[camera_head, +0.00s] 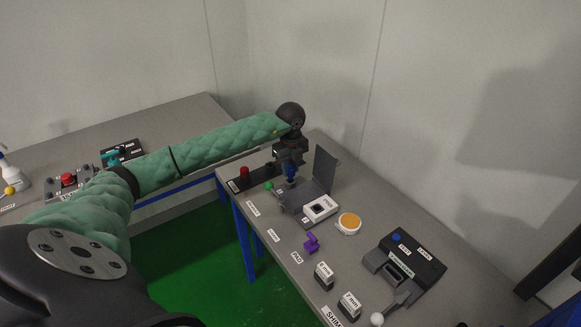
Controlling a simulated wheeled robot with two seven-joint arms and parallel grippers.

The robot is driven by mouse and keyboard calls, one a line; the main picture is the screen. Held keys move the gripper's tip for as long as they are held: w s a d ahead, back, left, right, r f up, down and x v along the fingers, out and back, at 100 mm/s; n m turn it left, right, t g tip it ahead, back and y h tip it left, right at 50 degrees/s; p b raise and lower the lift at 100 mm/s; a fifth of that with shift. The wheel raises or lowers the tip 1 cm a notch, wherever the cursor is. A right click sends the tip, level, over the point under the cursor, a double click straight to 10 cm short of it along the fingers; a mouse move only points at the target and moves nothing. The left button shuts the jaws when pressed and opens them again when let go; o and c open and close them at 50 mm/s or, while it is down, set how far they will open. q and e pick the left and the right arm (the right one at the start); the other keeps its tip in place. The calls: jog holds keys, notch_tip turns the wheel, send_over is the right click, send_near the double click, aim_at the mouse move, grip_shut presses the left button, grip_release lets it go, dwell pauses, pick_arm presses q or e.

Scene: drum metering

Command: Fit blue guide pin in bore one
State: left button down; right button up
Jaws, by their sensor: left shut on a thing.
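My left gripper (290,176) is at the end of the green-sleeved arm, pointing down over the back of the right-hand table. It is shut on the blue guide pin (291,171), of which only a small part shows between the dark fingers. The pin is over or beside a grey fixture (293,200) with an upright dark panel (325,170). I cannot tell whether the pin's lower end touches the fixture, and bore one cannot be made out. My right gripper is not in view.
A black base with a red pin (244,172) and a green ball (269,186) are left of the gripper. A white block (320,208), orange-topped disc (349,222), purple part (312,243), labelled blocks (324,276) and black device (405,258) stand nearer.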

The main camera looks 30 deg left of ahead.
aim_at(291, 167)
pick_arm(q)
jog(key=shift+f+b, duration=0.95)
jog(key=shift+f, duration=0.45)
jog(key=c, duration=1)
grip_release()
jog(key=shift+c, duration=0.2)
notch_tip(291, 167, up, 7)
jog(key=b, duration=0.2)
jog(key=shift+b, duration=0.4)
jog(key=shift+r, duration=0.4)
